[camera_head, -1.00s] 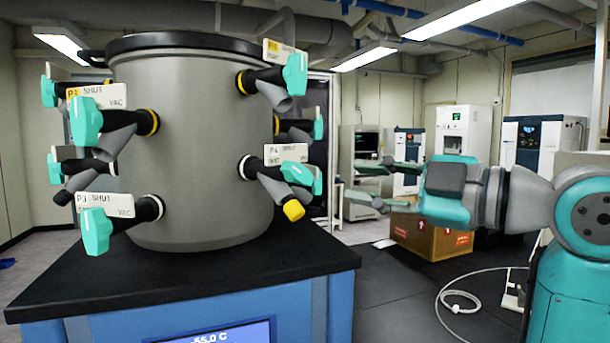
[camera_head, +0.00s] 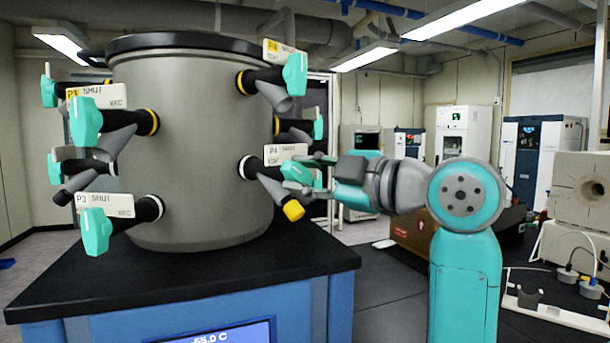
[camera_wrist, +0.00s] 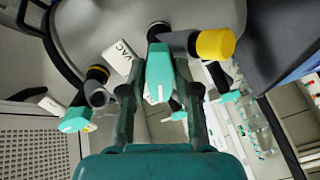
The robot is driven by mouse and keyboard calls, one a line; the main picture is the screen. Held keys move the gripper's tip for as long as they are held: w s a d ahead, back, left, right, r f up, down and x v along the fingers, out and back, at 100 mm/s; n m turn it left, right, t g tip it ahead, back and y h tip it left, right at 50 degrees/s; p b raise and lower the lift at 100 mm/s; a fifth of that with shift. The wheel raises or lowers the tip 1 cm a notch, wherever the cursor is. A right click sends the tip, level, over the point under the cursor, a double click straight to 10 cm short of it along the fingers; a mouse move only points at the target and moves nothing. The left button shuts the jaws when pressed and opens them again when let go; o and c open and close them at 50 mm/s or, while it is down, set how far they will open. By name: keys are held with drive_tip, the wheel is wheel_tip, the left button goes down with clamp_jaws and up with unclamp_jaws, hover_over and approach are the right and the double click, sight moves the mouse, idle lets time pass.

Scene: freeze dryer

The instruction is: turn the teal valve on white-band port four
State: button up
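The white-band port four (camera_head: 246,167) is at the lower right of the grey drum, with a white tag reading P4. Its teal valve handle (camera_head: 297,172) is partly hidden by my fingers in the head view. In the wrist view the teal handle (camera_wrist: 160,72) stands between my two fingers. My gripper (camera_head: 306,174) reaches in from the right. My gripper also shows in the wrist view (camera_wrist: 160,98), open, with a gap on each side of the handle. Whether a fingertip touches the handle is unclear.
A grey drum (camera_head: 195,190) stands on a black-topped blue bench (camera_head: 190,270). A yellow-capped branch (camera_head: 293,210) hangs just below port four. A yellow-band port (camera_head: 242,82) with a teal handle (camera_head: 295,73) is above it. More valves are on the left. A cardboard box (camera_head: 412,228) is behind my arm.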

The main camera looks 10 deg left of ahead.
clamp_jaws()
drive_tip(key=shift+m, duration=0.3)
drive_tip(key=m, duration=0.5)
drive_tip(key=shift+f, duration=0.1)
drive_tip(key=m, duration=0.6)
drive_tip(key=shift+s, duration=0.1)
idle(0.5)
unclamp_jaws()
